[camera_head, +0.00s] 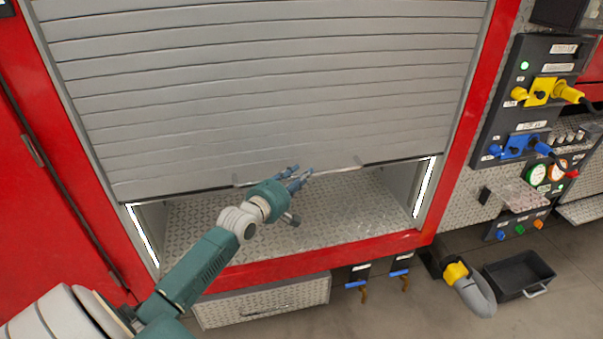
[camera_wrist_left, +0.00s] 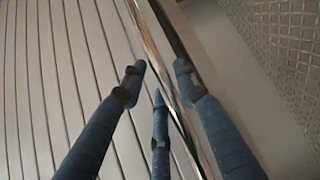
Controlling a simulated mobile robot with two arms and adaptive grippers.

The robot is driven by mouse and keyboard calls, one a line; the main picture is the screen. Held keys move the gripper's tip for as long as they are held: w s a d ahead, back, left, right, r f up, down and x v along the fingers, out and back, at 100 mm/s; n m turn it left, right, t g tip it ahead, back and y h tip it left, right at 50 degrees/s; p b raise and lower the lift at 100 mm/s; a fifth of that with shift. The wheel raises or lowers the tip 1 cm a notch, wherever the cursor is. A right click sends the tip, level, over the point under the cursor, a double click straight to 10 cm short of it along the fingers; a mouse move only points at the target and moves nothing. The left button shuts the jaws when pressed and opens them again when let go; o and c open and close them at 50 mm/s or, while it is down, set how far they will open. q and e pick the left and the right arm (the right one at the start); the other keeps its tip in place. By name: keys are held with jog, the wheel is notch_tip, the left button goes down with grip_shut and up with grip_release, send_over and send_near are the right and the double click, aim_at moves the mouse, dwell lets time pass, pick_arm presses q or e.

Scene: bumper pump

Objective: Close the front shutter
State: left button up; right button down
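The grey slatted front shutter (camera_head: 270,90) hangs most of the way down in a red frame, with a gap below its lower edge. A thin metal bar (camera_head: 335,171) runs along that edge; it also shows in the left wrist view (camera_wrist_left: 153,42). My left gripper (camera_head: 303,176) is at the middle of this bar. In the left wrist view its blue fingers (camera_wrist_left: 160,75) stand apart on both sides of the bar, with no clear grip on it. Whether any finger touches the bar I cannot tell. My right gripper is out of view.
Below the shutter is an open compartment with a tread-plate floor (camera_head: 340,218). At right is a panel with yellow and blue connectors (camera_head: 540,93). A black bin (camera_head: 518,275) and a grey hose end (camera_head: 473,292) are at lower right. A drawer (camera_head: 265,302) lies below the compartment.

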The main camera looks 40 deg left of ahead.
pick_arm(q)
jog(key=shift+w, duration=0.5)
